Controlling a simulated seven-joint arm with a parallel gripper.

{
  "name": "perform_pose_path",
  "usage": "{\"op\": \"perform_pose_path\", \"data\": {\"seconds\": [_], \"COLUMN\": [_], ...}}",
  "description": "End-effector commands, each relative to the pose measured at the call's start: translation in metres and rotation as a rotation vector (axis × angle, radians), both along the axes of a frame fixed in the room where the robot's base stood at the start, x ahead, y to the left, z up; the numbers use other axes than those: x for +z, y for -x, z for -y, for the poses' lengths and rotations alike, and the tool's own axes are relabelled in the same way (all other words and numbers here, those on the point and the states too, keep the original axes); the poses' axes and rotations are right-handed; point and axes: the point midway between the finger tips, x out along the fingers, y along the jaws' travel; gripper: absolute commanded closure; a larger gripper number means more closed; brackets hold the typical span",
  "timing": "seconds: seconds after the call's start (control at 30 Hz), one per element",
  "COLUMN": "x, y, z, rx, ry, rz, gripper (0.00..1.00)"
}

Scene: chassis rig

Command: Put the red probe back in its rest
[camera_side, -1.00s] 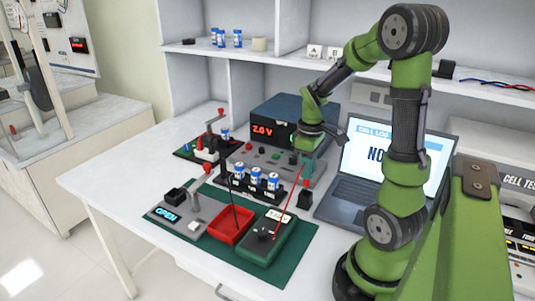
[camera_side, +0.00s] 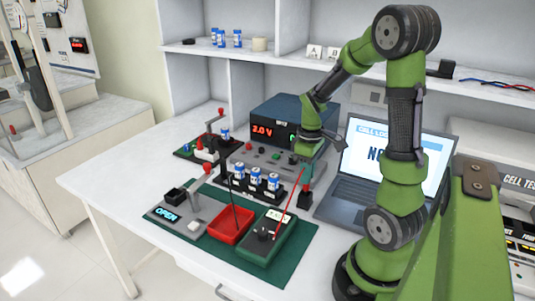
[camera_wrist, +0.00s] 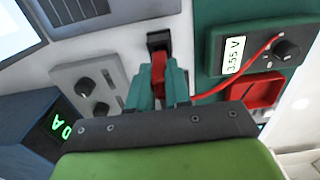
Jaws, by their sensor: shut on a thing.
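My gripper (camera_wrist: 158,88) is shut on the red probe (camera_wrist: 158,72), between its teal fingers. A red lead (camera_wrist: 225,83) runs from the probe to the meter (camera_wrist: 258,47), which reads 3.55 V. A black block (camera_wrist: 159,42), which looks like the rest, lies just beyond the probe's far end in the wrist view. In the side view my gripper (camera_side: 307,153) is above this black block (camera_side: 304,198), with a bit of red between them. I cannot tell whether the probe's end is inside the block or just above it.
The meter (camera_side: 276,243) and a red tray (camera_side: 232,224) sit on the green mat. Several blue-and-white cells (camera_side: 256,180) stand in a black holder left of my gripper. A power supply (camera_side: 272,115) reading 2.0 V is behind, and a laptop (camera_side: 365,160) is at the right.

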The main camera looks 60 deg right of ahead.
Motion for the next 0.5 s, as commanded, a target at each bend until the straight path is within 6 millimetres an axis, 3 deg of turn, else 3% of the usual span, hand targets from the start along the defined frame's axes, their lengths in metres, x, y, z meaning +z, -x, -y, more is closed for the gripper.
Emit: {"op": "perform_pose_path", "data": {"seconds": [0.5], "x": [-0.013], "y": [0.000], "z": [0.000], "rx": [0.000], "ry": [-0.001], "rz": [0.000], "gripper": [1.00]}}
